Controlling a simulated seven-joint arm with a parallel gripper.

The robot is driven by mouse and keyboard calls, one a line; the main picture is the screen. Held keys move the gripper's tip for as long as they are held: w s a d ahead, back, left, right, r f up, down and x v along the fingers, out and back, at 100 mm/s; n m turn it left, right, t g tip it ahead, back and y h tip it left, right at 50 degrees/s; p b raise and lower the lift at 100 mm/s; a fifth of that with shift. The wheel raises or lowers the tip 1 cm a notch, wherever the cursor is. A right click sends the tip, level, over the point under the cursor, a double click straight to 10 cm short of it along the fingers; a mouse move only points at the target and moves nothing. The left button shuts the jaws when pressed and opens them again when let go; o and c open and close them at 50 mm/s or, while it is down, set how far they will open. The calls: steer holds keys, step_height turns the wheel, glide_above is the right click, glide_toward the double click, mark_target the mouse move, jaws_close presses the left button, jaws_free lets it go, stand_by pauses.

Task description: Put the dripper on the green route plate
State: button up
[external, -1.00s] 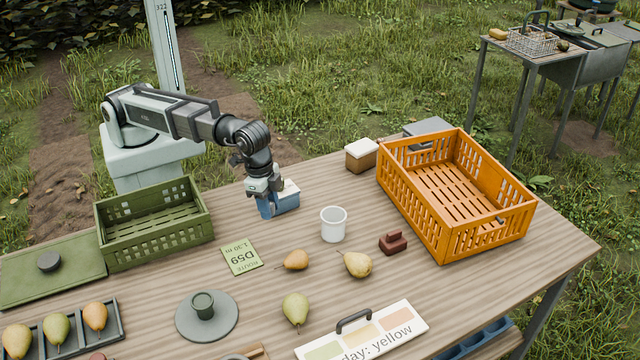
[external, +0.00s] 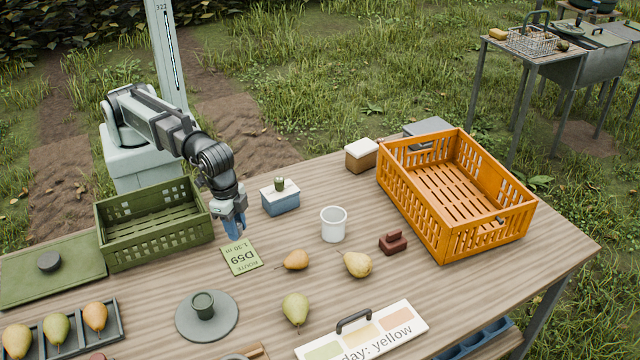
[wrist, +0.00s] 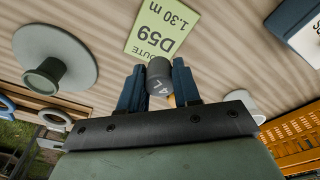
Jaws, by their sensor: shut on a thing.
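My gripper (external: 234,233) is shut on a small grey cylinder marked "4 L", which I take to be the dripper (wrist: 160,74); it shows between the blue fingers in the wrist view (wrist: 158,88). In the external view the fingers hide it. The green route plate (external: 241,257), printed "ROUTE D59 1.30 m", lies flat on the table. My gripper is over or just behind its far edge, and the height gap is hard to tell. The plate also shows in the wrist view (wrist: 161,28), just beyond the dripper.
A blue box with a white top (external: 280,199) and a small green piece on it stands right of my gripper. A green crate (external: 155,240) is close on the left. A white cup (external: 333,224), loose pears (external: 296,260) and a grey disc with a green cup (external: 225,328) surround the plate.

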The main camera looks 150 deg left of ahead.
mark_target(243, 256)
steer(key=shift+f, duration=3.75)
steer(key=shift+f, duration=0.15)
steer(key=o, duration=1)
steer(key=r, duration=0.8)
steer(key=s+d+r, duration=0.1)
steer(key=r, duration=0.3)
steer(key=shift+r, duration=0.1)
